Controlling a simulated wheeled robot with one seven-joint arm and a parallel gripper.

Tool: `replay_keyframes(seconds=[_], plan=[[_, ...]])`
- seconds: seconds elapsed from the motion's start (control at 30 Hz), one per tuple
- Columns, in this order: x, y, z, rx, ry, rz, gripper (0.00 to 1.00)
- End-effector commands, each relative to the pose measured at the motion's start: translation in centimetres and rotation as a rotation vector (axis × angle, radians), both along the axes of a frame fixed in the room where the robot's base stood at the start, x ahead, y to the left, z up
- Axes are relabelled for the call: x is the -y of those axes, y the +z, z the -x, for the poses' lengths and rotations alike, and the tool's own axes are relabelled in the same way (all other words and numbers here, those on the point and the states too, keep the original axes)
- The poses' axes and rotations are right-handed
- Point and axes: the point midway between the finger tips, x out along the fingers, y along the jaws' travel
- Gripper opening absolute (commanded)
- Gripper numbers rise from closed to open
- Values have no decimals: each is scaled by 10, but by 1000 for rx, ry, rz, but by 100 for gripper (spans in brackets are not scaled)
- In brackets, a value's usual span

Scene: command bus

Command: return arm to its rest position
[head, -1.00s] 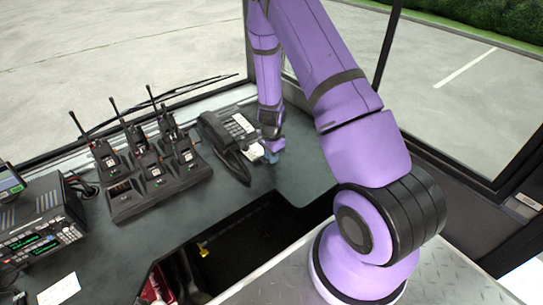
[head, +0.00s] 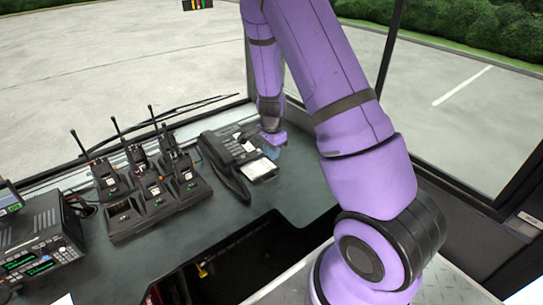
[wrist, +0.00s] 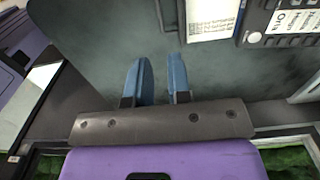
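My arm (head: 345,110) reaches up from the lower right of the head view and bends down over the dark desk. My gripper (head: 274,153) hangs at the desk's far side, just right of the desk phone (head: 225,150). In the wrist view its two blue fingers (wrist: 161,82) are apart with an empty gap between them. Only grey desk surface shows behind them. The phone's white label (wrist: 212,17) and keypad part (wrist: 292,20) lie beyond the fingertips at the upper right. I see no contact, but the height above the desk is unclear.
Several radios stand in a charger (head: 155,205) left of the phone. A radio console (head: 38,245) is at the far left. A dark recess (head: 235,258) opens in the desk's front. The windscreen and a dark window pillar (head: 391,50) stand close behind and beside my arm.

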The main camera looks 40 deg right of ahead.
Motion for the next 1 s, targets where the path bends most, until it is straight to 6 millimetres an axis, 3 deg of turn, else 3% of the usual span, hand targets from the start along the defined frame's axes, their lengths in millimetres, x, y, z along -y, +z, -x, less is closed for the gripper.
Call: replay_keyframes(seconds=[0.43, 0.57, 0.67, 1.0], plan=[[0, 0, 0, 1, 1, 0, 18], [-4, 11, -1, 13, 25, -9, 18], [-14, 34, -2, 39, 80, -28, 18], [-58, 145, 15, 159, 390, -87, 18]])
